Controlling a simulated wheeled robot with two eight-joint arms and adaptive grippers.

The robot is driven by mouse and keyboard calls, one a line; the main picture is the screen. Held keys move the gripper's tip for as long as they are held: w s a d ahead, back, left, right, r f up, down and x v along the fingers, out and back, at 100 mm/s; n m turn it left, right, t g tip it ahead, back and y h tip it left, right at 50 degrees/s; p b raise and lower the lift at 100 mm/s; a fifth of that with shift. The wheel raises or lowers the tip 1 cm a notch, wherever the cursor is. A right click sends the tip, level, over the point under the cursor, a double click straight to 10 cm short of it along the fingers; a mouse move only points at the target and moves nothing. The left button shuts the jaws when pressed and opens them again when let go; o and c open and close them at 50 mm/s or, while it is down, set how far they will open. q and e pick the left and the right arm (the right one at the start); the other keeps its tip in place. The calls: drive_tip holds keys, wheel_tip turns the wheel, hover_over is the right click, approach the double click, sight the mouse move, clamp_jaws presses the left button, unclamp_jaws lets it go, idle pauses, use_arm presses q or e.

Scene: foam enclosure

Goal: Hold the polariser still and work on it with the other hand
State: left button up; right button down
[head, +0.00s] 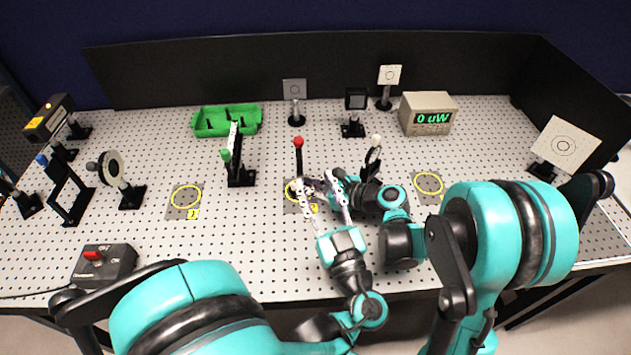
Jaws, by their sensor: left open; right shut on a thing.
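A slim dark mount with a red ball on top (299,146), which I take to be the polariser, stands upright on the middle yellow-ringed plate. It is seen nearly edge-on and its lower part is hidden by my grippers. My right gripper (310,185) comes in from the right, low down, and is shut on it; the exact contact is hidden. My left gripper (315,179) comes from the front with its two pale fingers spread open around the same low area. I cannot tell whether its fingers touch anything.
Green-topped (226,156) and white-topped (375,142) mounts stand on either side. A green tray (197,125), a power meter (429,112) reading 0 uW and several target posts stand behind. A round disc mount (112,168) stands left. Ringed plates at left (176,210) and right (429,194) are empty.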

use_arm(q)
drive_tip(key=c, duration=0.7)
drive_tip(key=shift+w+r, duration=0.15)
drive_tip(key=shift+w, duration=0.2)
clamp_jaws()
drive_tip(key=w+r+n+g, duration=0.2)
drive_tip(key=w+r+g, duration=0.2)
drive_tip(key=w, duration=0.2)
drive_tip(key=s+a+r+n+g+h, duration=0.25)
drive_tip(key=a+r+g, duration=0.2)
drive_tip(key=r, duration=0.45)
hover_over(294, 143)
drive_tip(key=w+a, duration=0.2)
wheel_tip(294, 143, down, 5)
drive_tip(key=shift+s+d+f+m+t+h, duration=0.25)
drive_tip(key=shift+s+d+f+t, duration=0.1)
drive_tip(key=shift+s+d+f, duration=0.75)
